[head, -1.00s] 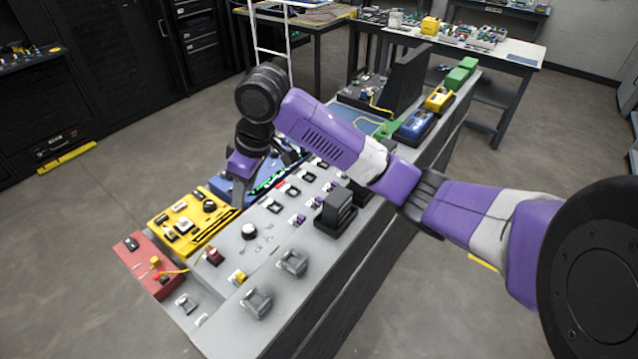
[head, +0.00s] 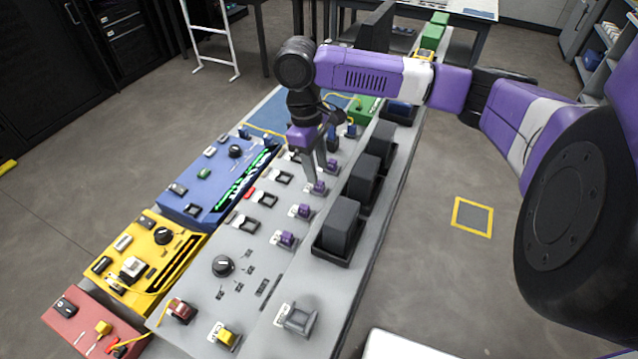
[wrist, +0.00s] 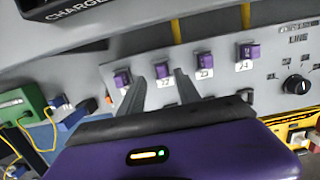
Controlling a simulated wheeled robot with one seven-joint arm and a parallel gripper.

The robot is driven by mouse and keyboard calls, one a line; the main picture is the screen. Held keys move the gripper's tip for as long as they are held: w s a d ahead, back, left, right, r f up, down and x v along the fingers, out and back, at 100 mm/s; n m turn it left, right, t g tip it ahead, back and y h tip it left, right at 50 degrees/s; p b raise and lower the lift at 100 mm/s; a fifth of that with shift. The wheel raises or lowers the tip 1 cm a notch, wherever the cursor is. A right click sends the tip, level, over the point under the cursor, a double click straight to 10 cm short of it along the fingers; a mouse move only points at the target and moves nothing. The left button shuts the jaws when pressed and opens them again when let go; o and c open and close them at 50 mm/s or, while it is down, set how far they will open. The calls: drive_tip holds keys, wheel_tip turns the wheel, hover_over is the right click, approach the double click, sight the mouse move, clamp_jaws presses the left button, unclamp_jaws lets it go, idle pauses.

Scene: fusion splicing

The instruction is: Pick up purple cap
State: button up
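A row of purple caps sits on the grey sloped panel: caps in the head view (head: 287,238), (head: 303,211), (head: 318,187) and (head: 331,165). The same row shows in the wrist view, with caps at the left (wrist: 122,77), in the middle (wrist: 204,59) and at the right (wrist: 247,51). My gripper (head: 315,178) reaches down over the far part of the row. In the wrist view its two fingers (wrist: 158,76) are apart, and one purple cap (wrist: 162,70) shows between their tips. Whether the fingers touch it cannot be told. Nothing is held.
Black blocks (head: 341,225) stand close to the right of the caps. Blue (head: 215,185), yellow (head: 150,255) and red (head: 95,325) panels lie left of the grey one (head: 255,260). A green box (wrist: 36,103) shows in the wrist view. Floor right of the bench is partly free.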

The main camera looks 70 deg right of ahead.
sight(319, 186)
drive_tip(key=shift+s+a+f+p, duration=0.1)
drive_tip(key=shift+s+f+p, duration=0.05)
drive_tip(key=shift+f, duration=0.95)
drive_tip(key=shift+s+a+f+p, duration=0.1)
drive_tip(key=shift+s+f+p, duration=0.05)
drive_tip(key=shift+f, duration=0.9)
clamp_jaws()
